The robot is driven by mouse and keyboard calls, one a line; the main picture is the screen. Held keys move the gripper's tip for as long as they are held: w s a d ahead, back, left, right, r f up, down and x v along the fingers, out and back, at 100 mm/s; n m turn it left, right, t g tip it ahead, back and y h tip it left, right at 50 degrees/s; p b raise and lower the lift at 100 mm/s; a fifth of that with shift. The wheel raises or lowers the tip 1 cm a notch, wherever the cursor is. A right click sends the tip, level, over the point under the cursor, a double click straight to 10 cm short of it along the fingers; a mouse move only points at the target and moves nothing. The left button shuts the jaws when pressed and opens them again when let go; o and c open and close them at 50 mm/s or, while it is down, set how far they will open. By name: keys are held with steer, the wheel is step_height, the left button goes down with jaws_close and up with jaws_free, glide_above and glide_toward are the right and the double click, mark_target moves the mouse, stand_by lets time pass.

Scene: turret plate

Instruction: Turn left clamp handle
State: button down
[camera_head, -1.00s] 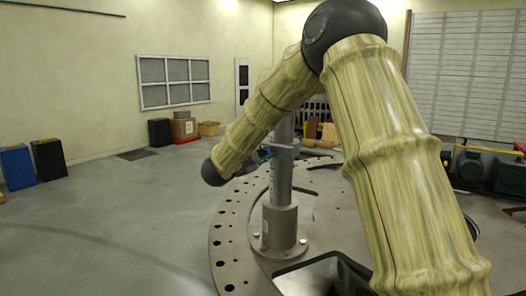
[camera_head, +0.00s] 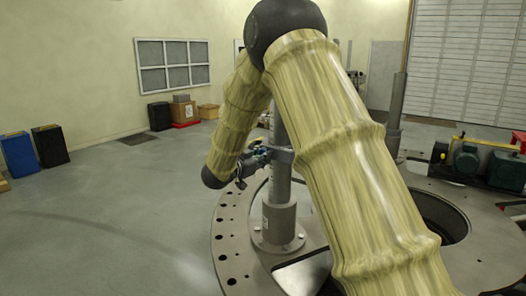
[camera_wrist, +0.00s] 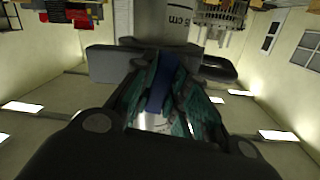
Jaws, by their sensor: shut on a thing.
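The left clamp is a grey collar (camera_head: 283,155) around an upright grey post (camera_head: 281,184). The clamp's grey body (camera_wrist: 108,63) also shows in the wrist view, across the post marked "cm" (camera_wrist: 178,22). Its blue handle (camera_wrist: 161,88) lies between the teal-padded fingers of my gripper (camera_wrist: 168,80), which is shut on it. In the head view my gripper (camera_head: 252,160) is small and dark, at the left side of the post. My arm hides part of the post's upper end and the clamp's right side.
The post stands on a round flange on a ring-shaped plate with holes (camera_head: 228,240). A second post (camera_head: 397,105) and a green motor (camera_head: 467,158) are at the right. Open floor (camera_head: 110,215) lies to the left. Bins and boxes stand by the walls.

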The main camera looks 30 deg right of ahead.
steer(key=shift+r+n+p, duration=0.1)
steer(key=shift+n+p, duration=0.7)
steer(key=shift+n, duration=0.2)
steer(key=c, duration=1.4)
jaws_free()
steer(key=v, duration=1.2)
steer(key=shift+a, duration=0.1)
